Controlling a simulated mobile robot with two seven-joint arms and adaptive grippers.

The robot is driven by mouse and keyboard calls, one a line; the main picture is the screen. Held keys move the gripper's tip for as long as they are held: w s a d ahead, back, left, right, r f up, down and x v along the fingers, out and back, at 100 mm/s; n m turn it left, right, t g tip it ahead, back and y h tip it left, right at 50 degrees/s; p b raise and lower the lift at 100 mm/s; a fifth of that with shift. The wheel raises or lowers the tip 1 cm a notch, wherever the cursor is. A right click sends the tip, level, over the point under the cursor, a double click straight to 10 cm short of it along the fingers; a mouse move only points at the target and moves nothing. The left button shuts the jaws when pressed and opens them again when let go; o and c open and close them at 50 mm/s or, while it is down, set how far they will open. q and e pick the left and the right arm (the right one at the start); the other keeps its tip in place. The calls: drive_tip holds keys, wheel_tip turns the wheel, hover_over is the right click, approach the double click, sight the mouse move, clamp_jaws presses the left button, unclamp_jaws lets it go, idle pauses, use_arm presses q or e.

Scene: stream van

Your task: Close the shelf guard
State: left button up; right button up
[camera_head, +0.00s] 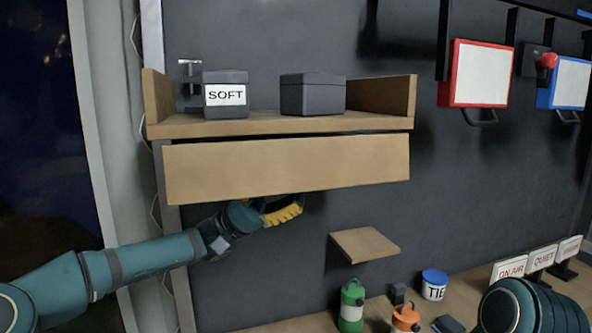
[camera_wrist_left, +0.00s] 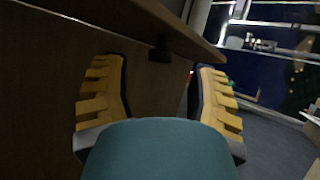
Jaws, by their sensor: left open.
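The shelf guard (camera_head: 287,168) is a long light wooden panel. It hangs down below the front edge of the wooden shelf (camera_head: 365,121). In the left wrist view the yellow fingers of my left gripper (camera_wrist_left: 158,98) are spread apart, with a brown wooden surface (camera_wrist_left: 40,90) close by. I cannot tell whether the fingers touch the guard. My right gripper is out of view.
A dark box labelled SOFT (camera_head: 225,94) and a plain dark box (camera_head: 312,94) stand on the shelf. A small wooden ledge (camera_head: 365,244) sticks out below. A green bottle (camera_head: 352,305), an orange container (camera_head: 405,318) and a TIE tin (camera_head: 434,285) stand on the counter.

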sight(296, 172)
use_arm(q)
drive_tip(key=shift+x, duration=2.1)
clamp_jaws()
